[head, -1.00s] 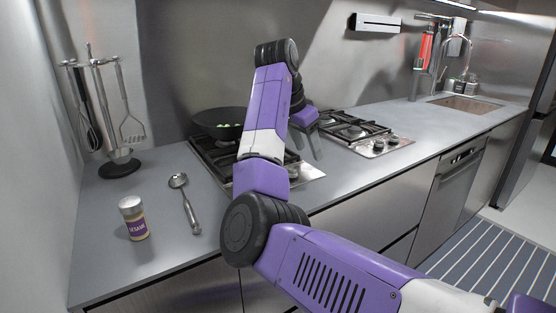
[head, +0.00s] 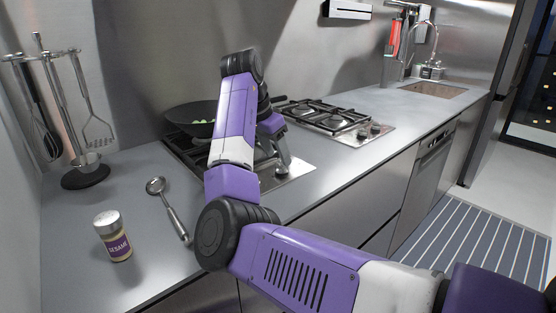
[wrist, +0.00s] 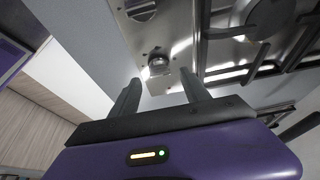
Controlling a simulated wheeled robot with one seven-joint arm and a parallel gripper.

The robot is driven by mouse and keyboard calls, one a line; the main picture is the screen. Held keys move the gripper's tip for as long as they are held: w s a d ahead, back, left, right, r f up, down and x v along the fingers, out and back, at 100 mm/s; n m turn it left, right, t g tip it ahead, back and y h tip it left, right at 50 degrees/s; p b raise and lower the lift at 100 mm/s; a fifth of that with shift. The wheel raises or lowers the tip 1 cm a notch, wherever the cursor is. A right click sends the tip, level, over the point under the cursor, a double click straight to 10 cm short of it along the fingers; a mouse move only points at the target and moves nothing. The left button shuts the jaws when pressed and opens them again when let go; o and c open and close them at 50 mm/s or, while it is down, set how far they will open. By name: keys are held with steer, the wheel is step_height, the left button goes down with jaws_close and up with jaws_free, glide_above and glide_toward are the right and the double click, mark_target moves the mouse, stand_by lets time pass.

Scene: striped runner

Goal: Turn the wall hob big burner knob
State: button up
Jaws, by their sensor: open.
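A steel hob (head: 298,171) lies under my arm, carrying a dark wok (head: 192,118). In the wrist view its steel plate shows a round knob (wrist: 159,65) ahead of my gripper (wrist: 160,82), roughly in line with the space between the fingertips. A second knob (wrist: 141,9) is farther along the plate. I cannot tell which knob serves the big burner. My gripper is open and empty, with no clear contact on the knob.
A second hob (head: 330,117) with two front knobs is farther right. A sesame jar (head: 113,237), a ladle (head: 168,207) and a utensil stand (head: 86,175) are at the left. Dark pan-support bars (wrist: 270,20) lie close right of the fingers in the wrist view.

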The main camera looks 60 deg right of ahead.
mark_target(282, 167)
steer(key=shift+x, duration=1.15)
